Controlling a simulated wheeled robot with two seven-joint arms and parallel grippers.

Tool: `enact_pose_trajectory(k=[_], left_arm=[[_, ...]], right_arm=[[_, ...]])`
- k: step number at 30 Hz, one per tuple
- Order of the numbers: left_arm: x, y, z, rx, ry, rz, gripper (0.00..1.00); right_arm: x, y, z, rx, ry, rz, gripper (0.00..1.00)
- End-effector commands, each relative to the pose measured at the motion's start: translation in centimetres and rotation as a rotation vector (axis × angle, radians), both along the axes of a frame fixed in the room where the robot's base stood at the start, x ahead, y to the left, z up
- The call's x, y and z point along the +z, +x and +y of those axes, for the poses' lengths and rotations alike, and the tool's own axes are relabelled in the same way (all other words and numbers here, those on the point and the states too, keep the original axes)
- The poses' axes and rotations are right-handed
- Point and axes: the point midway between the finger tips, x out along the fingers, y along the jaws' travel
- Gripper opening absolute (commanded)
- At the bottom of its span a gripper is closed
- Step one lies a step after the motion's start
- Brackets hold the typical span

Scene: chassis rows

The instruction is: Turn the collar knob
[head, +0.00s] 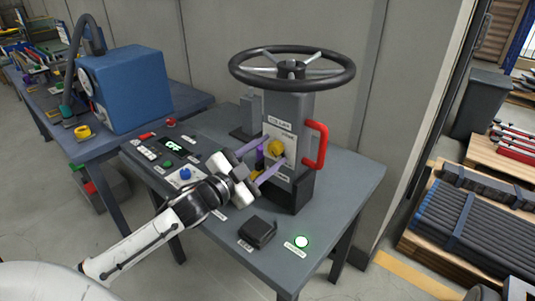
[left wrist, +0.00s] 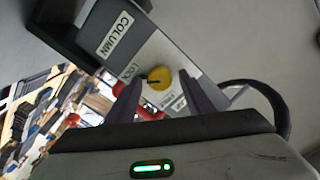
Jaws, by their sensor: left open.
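The yellow round knob (head: 276,147) is on the front plate of the grey column (head: 290,110), just below the column's upper label. It also shows in the left wrist view (left wrist: 159,78), with a dark mark across its face and a "LOCK" label beside it. My left gripper (head: 273,150) is open, its two purple fingers reaching toward the column. In the left wrist view its fingertips (left wrist: 160,76) stand on either side of the knob, with a gap visible on each side. I cannot tell how deep the knob sits between them. My right gripper is not in view.
A black handwheel (head: 292,68) tops the column, and a red handle (head: 316,145) sticks out at its right. The grey bench (head: 335,195) carries a black block (head: 257,231), a lit round button (head: 301,241) and a blue button (head: 185,173). A blue box (head: 130,88) stands behind left.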

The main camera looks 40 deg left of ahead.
Motion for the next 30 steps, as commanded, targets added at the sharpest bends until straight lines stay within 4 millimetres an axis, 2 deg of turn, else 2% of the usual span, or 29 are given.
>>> enact_pose_trajectory(k=[4,7,15,21,30], left_arm=[[-0.1,-0.5,0.1,0.001,-0.001,0.002,0.48],[-0.2,-1.5,0.1,0.0,-0.002,0.003,0.48],[-0.3,-6.2,0.5,0.0,-0.002,0.004,0.48],[-0.2,-8.9,0.7,0.0,-0.002,0.003,0.48],[0.0,-10.3,0.8,0.0,0.0,0.0,0.48]], right_arm=[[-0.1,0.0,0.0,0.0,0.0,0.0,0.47],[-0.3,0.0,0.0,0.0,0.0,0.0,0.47],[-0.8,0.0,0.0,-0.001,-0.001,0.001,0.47],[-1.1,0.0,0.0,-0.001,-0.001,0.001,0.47],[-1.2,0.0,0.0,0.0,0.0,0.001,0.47]])
